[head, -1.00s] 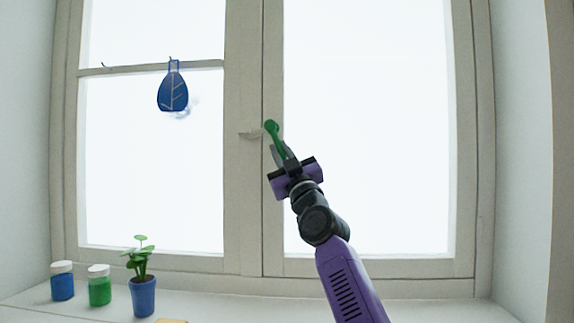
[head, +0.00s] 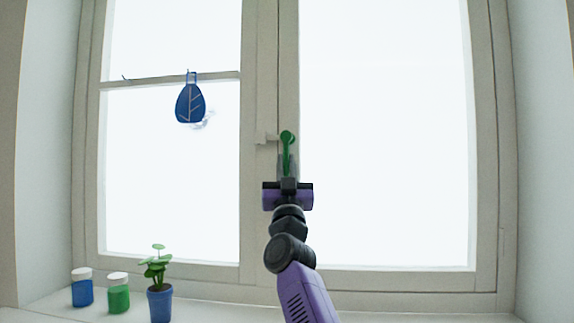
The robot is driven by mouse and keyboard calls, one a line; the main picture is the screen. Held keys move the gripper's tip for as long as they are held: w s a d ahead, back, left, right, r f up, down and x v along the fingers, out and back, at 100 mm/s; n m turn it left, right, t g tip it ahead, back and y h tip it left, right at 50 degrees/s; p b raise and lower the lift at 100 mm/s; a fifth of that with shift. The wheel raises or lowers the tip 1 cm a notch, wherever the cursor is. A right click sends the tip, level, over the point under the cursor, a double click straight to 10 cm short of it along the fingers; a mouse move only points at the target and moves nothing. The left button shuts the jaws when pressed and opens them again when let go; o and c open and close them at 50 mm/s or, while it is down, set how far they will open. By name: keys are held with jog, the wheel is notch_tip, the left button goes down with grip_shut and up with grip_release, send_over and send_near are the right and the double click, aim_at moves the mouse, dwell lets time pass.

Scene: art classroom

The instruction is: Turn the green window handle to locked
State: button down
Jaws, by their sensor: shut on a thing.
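The green window handle (head: 287,138) is on the middle frame of the window in the head view. Its round pivot end is at the top and its lever points almost straight down. My gripper (head: 287,167) comes from below and is shut on the lower part of the lever, which the fingers partly hide. A pale catch (head: 266,139) sits on the frame just left of the handle's pivot.
On the sill at lower left stand a blue jar (head: 82,291), a green jar (head: 118,297) and a potted plant (head: 159,303). The right pane (head: 385,140) is clear of objects.

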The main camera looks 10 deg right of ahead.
jog(key=shift+f+y, duration=0.1)
jog(key=shift+y, duration=0.2)
jog(key=c, duration=1.4)
grip_release()
jog(key=v, duration=0.7)
jog(key=shift+s+f, duration=0.25)
jog(key=shift+f, duration=0.05)
jog(key=shift+a, duration=0.1)
